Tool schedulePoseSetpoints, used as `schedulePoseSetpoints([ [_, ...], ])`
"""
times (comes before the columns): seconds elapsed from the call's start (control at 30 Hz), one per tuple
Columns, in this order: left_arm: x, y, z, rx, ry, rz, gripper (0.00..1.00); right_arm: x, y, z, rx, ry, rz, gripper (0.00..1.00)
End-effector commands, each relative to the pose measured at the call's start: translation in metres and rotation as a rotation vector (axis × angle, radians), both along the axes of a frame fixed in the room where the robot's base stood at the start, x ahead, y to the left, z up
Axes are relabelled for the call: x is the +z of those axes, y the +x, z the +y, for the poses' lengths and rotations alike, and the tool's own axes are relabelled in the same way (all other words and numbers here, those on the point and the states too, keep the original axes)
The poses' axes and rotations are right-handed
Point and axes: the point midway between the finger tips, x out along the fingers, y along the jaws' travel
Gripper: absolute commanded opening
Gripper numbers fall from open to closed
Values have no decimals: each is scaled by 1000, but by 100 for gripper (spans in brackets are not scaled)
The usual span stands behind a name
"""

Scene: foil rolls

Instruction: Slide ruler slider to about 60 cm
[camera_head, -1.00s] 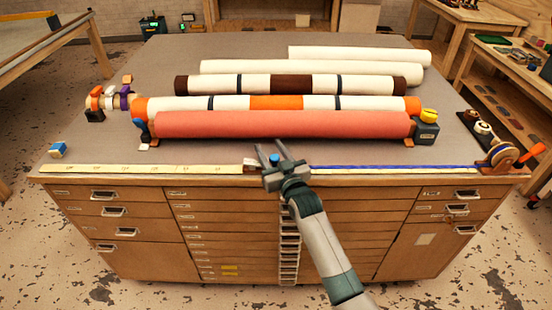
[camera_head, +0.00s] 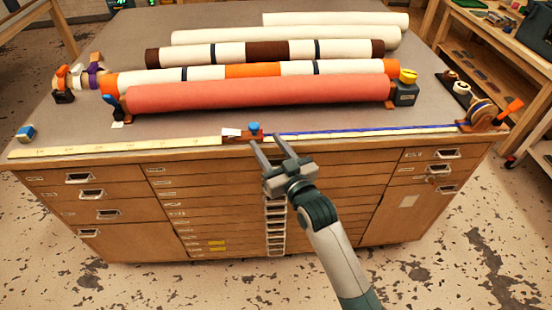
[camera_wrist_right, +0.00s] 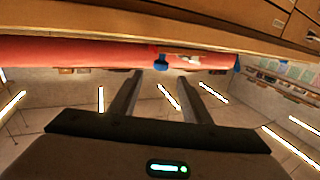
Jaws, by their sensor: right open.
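The ruler (camera_head: 120,148) runs along the front edge of the cabinet top, pale yellow at the left, with a blue strip (camera_head: 370,131) to the right. The slider (camera_head: 254,132), brown with a blue knob, sits on it near the middle. It also shows in the right wrist view, where its blue knob (camera_wrist_right: 161,64) lies beyond the fingers. My right gripper (camera_head: 267,144) is open and empty, just in front of the slider and apart from it; its fingers show in the right wrist view (camera_wrist_right: 158,78). The scale numbers are too small to read. My left gripper is out of view.
A red roll (camera_head: 260,94) lies behind the ruler, with several white, orange and brown rolls farther back. A reel with an orange handle (camera_head: 485,112) stands at the right end. A small blue block (camera_head: 25,134) is at the far left. Drawers fill the cabinet front.

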Motion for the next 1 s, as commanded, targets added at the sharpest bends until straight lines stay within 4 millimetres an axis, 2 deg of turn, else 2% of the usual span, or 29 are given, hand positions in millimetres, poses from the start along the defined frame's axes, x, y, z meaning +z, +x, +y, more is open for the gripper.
schedulePoseSetpoints([
  [0.13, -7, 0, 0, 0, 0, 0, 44, -2, -22, -9, 0, 0, -1, 44],
  [0.33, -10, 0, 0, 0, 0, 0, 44, -1, -38, -16, 0, -1, 0, 44],
  [1.0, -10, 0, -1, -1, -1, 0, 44, -3, -40, -17, -1, -2, 5, 44],
])
